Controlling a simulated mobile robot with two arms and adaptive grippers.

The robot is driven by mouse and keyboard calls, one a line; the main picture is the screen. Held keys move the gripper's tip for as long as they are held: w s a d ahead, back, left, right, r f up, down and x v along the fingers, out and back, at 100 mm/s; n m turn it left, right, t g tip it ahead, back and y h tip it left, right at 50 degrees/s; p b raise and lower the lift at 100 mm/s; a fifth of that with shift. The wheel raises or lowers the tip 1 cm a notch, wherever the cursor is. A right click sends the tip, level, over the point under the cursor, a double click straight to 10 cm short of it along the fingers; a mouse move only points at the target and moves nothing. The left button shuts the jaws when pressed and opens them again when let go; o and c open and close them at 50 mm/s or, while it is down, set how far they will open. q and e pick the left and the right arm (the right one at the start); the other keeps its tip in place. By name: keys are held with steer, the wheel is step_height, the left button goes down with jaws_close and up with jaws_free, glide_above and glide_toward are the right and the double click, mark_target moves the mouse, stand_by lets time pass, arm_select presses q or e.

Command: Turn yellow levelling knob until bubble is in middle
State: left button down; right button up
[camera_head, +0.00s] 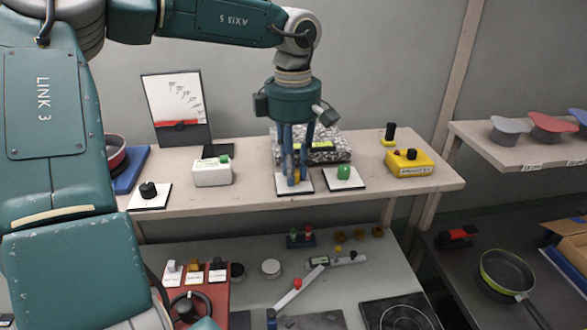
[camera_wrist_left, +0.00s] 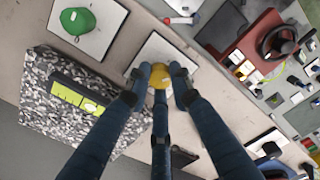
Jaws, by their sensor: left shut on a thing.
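My left gripper (camera_head: 292,181) points down at the rear bench, its blue fingers over a white square plate (camera_head: 306,187). In the left wrist view the fingers (camera_wrist_left: 160,84) close around the yellow knob (camera_wrist_left: 160,72), which stands on that plate (camera_wrist_left: 158,45). In the head view the fingers hide most of the knob. Behind the gripper lies a speckled granite block (camera_head: 338,155). It carries a level with a yellow-green vial (camera_wrist_left: 75,96). A small oval shows towards the vial's right end in the wrist view, apparently the bubble. My right gripper is not in view.
A green knob (camera_head: 344,172) stands close right of the gripper. A white box (camera_head: 212,175) and black knob (camera_head: 148,190) stand left. A yellow box (camera_head: 410,166) is at right. A red control box (camera_head: 200,288) and small parts fill the lower table.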

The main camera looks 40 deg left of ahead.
arm_select(q)
steer(key=shift+r, duration=0.1)
steer(key=c, duration=1.5)
jaws_free()
steer(key=shift+c, duration=0.2)
step_height(320, 180, up, 12)
steer(key=shift+s, duration=0.1)
